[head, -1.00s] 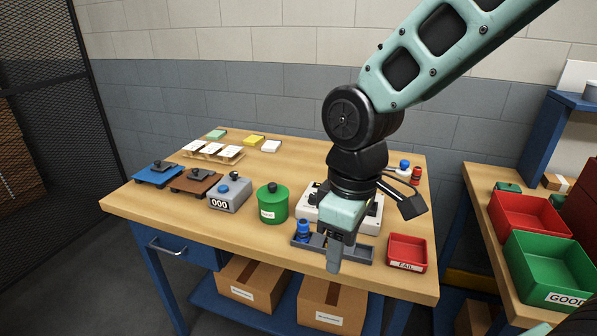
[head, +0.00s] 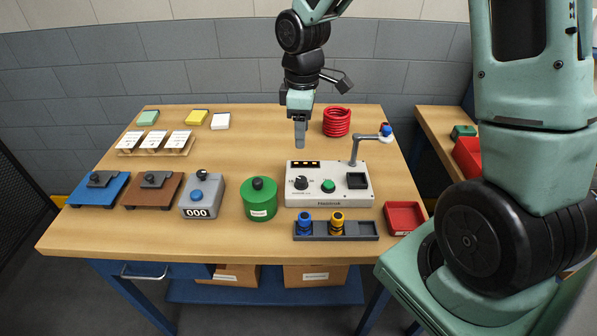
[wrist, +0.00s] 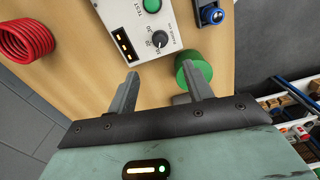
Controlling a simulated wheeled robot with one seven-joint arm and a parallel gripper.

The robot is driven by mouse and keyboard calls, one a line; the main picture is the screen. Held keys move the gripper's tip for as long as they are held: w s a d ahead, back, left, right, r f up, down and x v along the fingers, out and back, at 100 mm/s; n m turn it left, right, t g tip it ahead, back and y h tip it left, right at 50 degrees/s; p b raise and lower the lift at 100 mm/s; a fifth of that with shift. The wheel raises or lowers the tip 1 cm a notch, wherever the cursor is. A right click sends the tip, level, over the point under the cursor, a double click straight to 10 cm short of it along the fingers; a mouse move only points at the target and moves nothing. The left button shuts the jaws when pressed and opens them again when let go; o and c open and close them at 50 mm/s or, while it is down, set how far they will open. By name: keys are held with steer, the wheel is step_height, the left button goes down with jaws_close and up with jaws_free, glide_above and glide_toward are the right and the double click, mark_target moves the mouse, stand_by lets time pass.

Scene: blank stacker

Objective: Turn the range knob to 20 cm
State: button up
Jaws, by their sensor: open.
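The range knob (head: 301,183) is a small black dial at the left of the white tester box (head: 345,197), beside a green button (head: 328,186). In the wrist view the knob (wrist: 160,39) lies beyond my fingertips, with marks that seem to read 10, 20 and 30 around it. Where its pointer stands is too small to tell surely. My gripper (head: 299,142) hangs behind the box, above the table, apart from the knob. In the wrist view my gripper (wrist: 160,84) is open, with nothing between its fingers.
A green canister (head: 260,203) stands left of the tester, a red coil (head: 337,122) behind it. A bent lamp arm (head: 354,150) rises at the box's back right. In front lie a grey tray (head: 368,231) with blue and yellow pieces and a red bin (head: 404,217).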

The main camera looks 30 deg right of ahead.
mark_target(302, 179)
step_height(302, 179, down, 14)
steer(key=shift+f+p, duration=0.15)
steer(key=shift+p, duration=0.4)
steer(key=c, duration=1)
